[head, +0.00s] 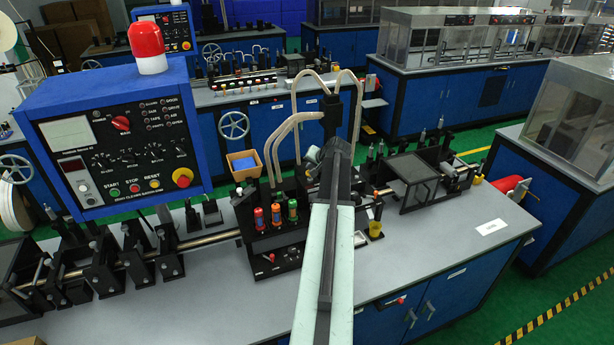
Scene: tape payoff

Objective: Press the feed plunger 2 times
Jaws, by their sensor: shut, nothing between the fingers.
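My arm reaches from the bottom centre toward the machine on the bench. My gripper (338,158) is at its far end, dark and small, shut and empty. It is in front of the dark tower with hoses. A black block left of my arm carries a red-topped (259,218), an orange-topped (276,214) and a green-topped (292,210) upright cylinder. I cannot tell which part is the feed plunger; my arm hides part of the machine. My gripper appears above and right of these cylinders, and contact cannot be made out.
A blue control panel (110,140) with a red beacon (147,48) stands at left. Black brackets on a rail (210,239) line the grey bench (440,245). A yellow cup (375,230) sits right of my arm. The front right bench top is mostly clear.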

